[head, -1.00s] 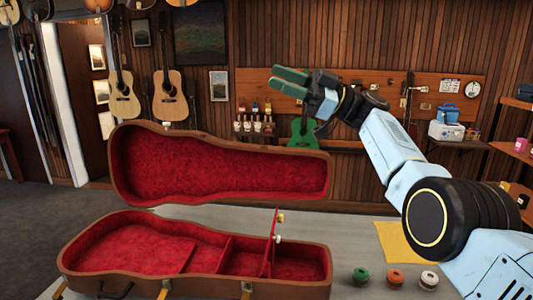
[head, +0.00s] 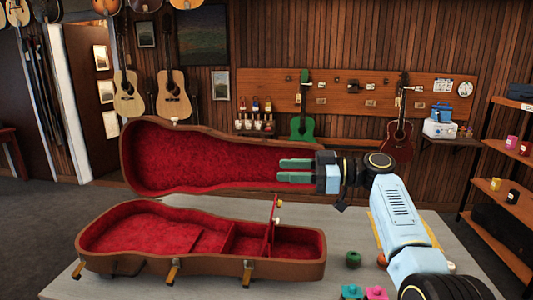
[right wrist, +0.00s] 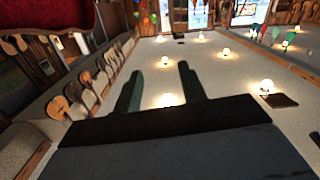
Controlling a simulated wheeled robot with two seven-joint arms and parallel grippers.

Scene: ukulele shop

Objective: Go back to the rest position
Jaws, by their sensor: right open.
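My right gripper (head: 296,170) is in the head view, in front of the right end of the raised red-lined lid (head: 190,160) of a ukulele case. Its two green fingers point left, are apart and hold nothing. In the right wrist view the fingers (right wrist: 160,88) also stand apart with nothing between them. My left gripper is not in view.
The open case bottom (head: 150,240) lies on a grey table (head: 345,225). Near my right arm are a green knob (head: 353,258) and pink flower-shaped pieces (head: 376,292). Shelves (head: 500,190) stand at the right. Guitars hang on the back wall.

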